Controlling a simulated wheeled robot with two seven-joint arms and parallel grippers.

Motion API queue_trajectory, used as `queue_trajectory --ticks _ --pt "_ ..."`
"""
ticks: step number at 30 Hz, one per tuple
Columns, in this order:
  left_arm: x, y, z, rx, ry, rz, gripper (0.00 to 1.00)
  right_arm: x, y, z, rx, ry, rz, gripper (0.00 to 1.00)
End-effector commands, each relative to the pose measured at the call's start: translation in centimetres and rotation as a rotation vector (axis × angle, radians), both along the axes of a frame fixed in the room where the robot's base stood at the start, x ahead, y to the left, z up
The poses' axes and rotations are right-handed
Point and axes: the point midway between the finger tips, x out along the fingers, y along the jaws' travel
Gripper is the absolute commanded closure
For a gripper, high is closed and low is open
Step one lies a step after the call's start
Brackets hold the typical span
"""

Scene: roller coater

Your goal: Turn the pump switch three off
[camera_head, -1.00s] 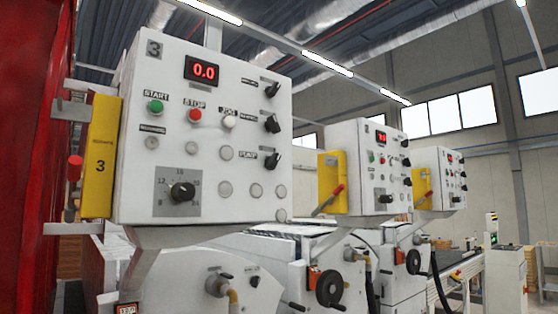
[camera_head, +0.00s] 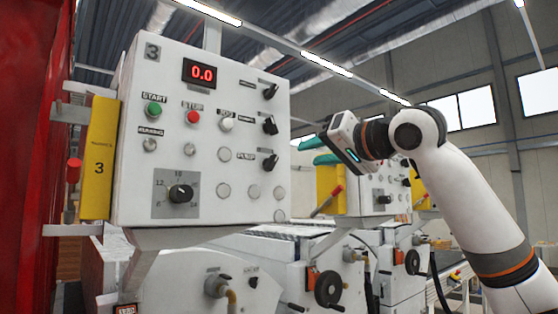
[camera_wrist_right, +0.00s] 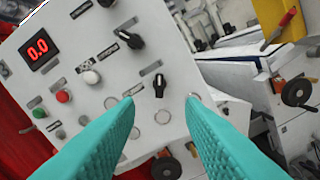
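The white control panel marked 3 (camera_head: 212,128) fills the left half of the head view. Its pump switch (camera_head: 270,162) is a black knob at the panel's right, beside the PUMP label, with its handle slanting up to the right. In the right wrist view, this pump switch (camera_wrist_right: 159,85) shows between and beyond the fingertips. My right gripper (camera_head: 311,150) has teal fingers, is open and empty, and is to the right of the switch, apart from it. In the wrist view, the right gripper (camera_wrist_right: 160,99) has its fingers spread. My left gripper is not in view.
Two other black knobs (camera_head: 270,125) (camera_head: 270,91) sit above the pump switch. Start, stop and jog buttons and a speed dial (camera_head: 180,193) are further left. A second panel (camera_head: 384,203) stands behind my right arm. Handwheels (camera_head: 328,288) are below.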

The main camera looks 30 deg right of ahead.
Motion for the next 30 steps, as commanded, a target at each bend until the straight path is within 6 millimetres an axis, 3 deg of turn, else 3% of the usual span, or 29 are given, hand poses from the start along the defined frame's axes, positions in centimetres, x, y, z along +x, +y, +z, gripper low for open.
queue_trajectory --ticks 18,30 --pt "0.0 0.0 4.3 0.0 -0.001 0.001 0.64 10.2 0.8 0.4 -0.001 0.0 -0.001 0.65" --pt "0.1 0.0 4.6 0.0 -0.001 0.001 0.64 11.6 0.9 0.1 -0.001 -0.001 -0.001 0.65"
